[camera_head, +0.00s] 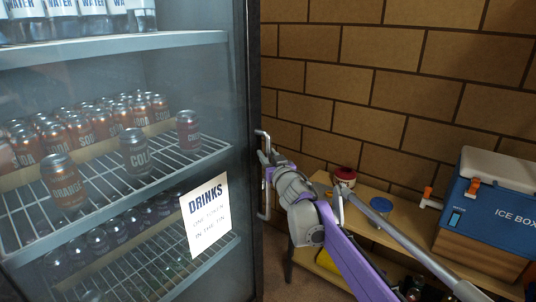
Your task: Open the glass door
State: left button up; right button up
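The glass door (175,82) of a drinks cooler fills the left of the head view and looks closed, with shelves of cans behind it. Its dark frame (252,110) runs down the right side. A pale upright bar handle (263,210) stands out from that frame. My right gripper (267,166) is at the middle of the handle, its fingertips overlapping the bar. Whether the fingers are closed around it is too small to tell. My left gripper is not in view.
A paper DRINKS sign (206,213) is on the glass. Right of the cooler, a low wooden bench (380,232) against the block wall holds a blue ice box (490,212), a red-lidded jar (345,176) and a blue-lidded tub (381,207). My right arm extends over the bench.

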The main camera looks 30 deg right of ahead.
grip_shut()
dwell(1.4)
